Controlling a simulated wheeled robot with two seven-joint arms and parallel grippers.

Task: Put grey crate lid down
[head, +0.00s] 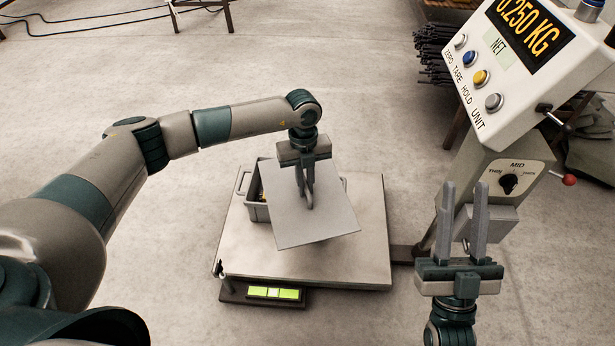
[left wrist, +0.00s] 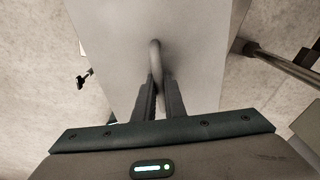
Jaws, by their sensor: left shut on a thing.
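The grey crate lid (head: 318,222) is a flat grey plate, held tilted above the scale platform and partly over the grey crate (head: 257,212). My left gripper (head: 308,205) is shut on the lid's loop handle. The lid (left wrist: 120,45) and its handle (left wrist: 154,55) also show in the left wrist view, with the handle between the fingers of my left gripper (left wrist: 158,85). The crate stands on the platform, largely hidden by the lid; a bit of something yellow shows inside it. My right gripper (head: 470,215) is open and empty, fingers pointing up, at the right.
The scale platform (head: 365,265) has bare room to the right and front of the lid, with a green-lit display (head: 273,292) at its front edge. A weighing indicator (head: 500,75) reading 0.250 KG stands on a post at the right. A bundle of dark rods (head: 435,55) lies behind.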

